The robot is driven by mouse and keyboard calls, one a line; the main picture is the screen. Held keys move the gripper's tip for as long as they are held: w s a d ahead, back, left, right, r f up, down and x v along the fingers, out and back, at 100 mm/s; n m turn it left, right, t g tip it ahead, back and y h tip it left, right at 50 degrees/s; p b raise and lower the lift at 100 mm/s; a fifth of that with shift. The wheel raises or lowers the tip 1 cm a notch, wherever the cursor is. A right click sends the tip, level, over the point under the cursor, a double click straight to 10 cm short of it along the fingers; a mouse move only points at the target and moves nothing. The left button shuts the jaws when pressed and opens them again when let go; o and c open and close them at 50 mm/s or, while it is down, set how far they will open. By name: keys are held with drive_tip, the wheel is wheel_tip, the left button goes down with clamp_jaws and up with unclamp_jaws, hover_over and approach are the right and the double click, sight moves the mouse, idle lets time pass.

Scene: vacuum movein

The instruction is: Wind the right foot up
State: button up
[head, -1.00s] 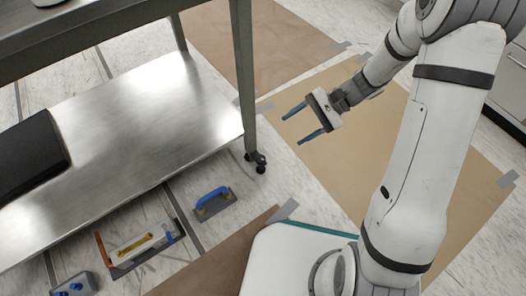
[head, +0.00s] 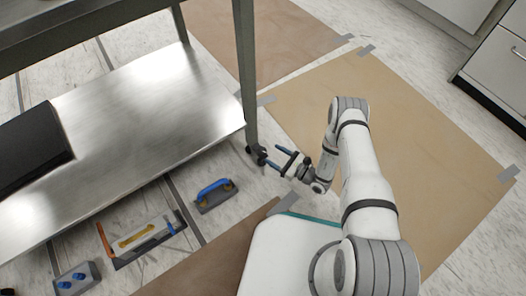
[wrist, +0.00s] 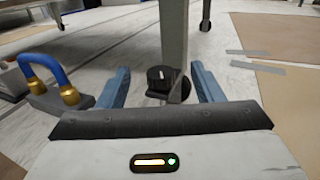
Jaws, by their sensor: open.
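The right foot (wrist: 161,82) is a dark knob-like piece with a pale mark on top, beside a caster at the bottom of the table's near leg (wrist: 174,35). In the wrist view it sits between the two blue fingers of my gripper (wrist: 160,88), a little beyond them as far as I can tell. In the head view the foot (head: 256,154) is small and dark, with my gripper (head: 268,156) close on its right. The gripper is open, its fingers pointing left toward the foot. Contact is not visible.
A grey block with a blue handle (head: 214,192) lies on the floor left of the gripper. A tray with a yellow-handled tool (head: 140,240) and a block with blue knobs (head: 74,281) lie further left. Brown floor sheets (head: 400,110) lie right.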

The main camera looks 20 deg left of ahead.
sight(266, 154)
drive_tip(key=f, duration=0.1)
drive_tip(key=s+f+m+t, duration=0.1)
drive_tip(key=shift+d+f+h, duration=0.25)
drive_tip(key=shift+f+h, duration=0.05)
drive_tip(key=shift+w+a+f, duration=0.1)
drive_tip(key=shift+a+f, duration=0.05)
drive_tip(key=shift+a, duration=0.1)
drive_tip(key=b+x, duration=0.3)
drive_tip(key=x, duration=0.4)
drive_tip(key=shift+w, duration=0.1)
drive_tip(key=c, duration=0.9)
drive_tip(key=shift+d, duration=0.4)
drive_tip(key=shift+c, duration=0.2)
drive_tip(key=shift+a, duration=0.4)
